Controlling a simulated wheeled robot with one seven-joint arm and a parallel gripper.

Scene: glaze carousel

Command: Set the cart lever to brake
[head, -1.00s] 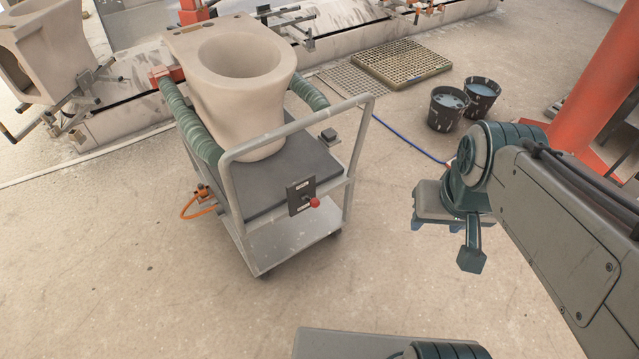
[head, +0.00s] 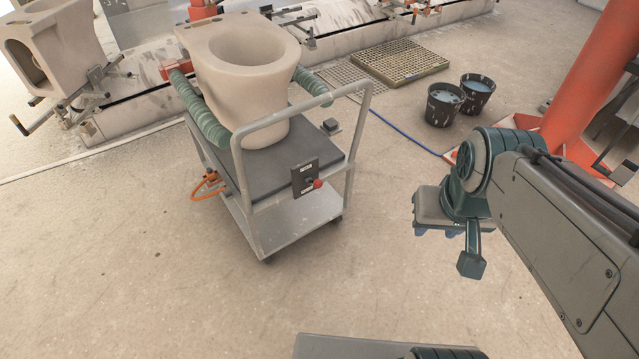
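The cart (head: 300,222) stands left of my arm, a grey trolley with a tubular handle frame. A black plate (head: 304,177) with small pale labels near its top and bottom is fixed to its near side. The lever's red knob (head: 317,184) sticks out from the plate, between the labels; the label text is too small to read. My gripper (head: 436,229) hangs to the right of the cart, well apart from the lever. Its bluish tips show only partly under the grey body, so its opening is unclear.
A pale toilet-shaped casting (head: 240,75) rests on the cart between green padded rolls (head: 203,118). Two dark buckets (head: 444,104) stand behind my gripper, near a blue hose and floor grate (head: 400,62). A red column (head: 590,85) rises at right. Floor before the cart is clear.

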